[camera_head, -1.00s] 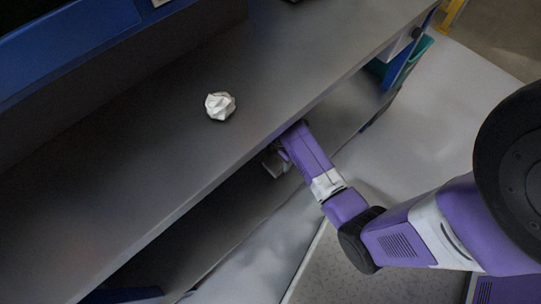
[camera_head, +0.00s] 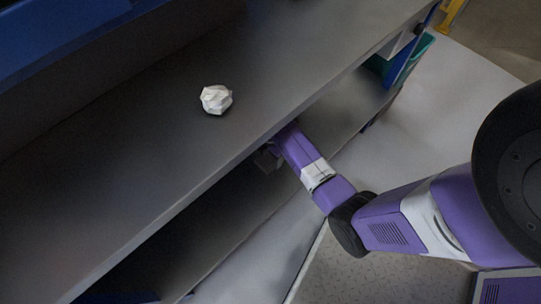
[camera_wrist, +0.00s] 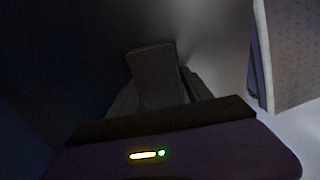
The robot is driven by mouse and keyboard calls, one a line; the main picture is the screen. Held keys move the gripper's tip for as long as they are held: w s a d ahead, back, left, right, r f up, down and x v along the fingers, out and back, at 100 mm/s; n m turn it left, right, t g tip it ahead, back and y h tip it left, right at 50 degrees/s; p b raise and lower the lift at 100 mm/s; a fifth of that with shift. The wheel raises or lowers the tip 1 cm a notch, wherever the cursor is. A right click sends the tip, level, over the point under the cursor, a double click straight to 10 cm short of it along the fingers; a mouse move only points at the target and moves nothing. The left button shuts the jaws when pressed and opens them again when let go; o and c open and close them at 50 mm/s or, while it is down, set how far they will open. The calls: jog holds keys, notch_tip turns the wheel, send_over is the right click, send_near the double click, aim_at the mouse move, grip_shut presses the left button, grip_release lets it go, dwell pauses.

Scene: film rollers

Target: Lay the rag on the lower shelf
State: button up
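My gripper (camera_wrist: 158,85) reaches under the edge of the upper shelf (camera_head: 130,155), into the dark space above the lower shelf (camera_head: 335,118). In the wrist view a dull grey thing (camera_wrist: 153,72) sits between the two fingers, which seem to close on both its sides. It may be the rag, but the view is too dark to be sure. In the head view only a dim bit of the gripper end (camera_head: 266,158) shows in the shade below the shelf edge. I cannot tell whether the grey thing touches the lower shelf.
A teal bin (camera_head: 417,47) stands at the shelf's far right end. The upper shelf's front edge runs close over my forearm. The lower shelf looks bare right of the arm.

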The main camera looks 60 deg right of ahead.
aim_at(270, 156)
jog(key=o, duration=0.4)
jog(key=shift+o, duration=0.2)
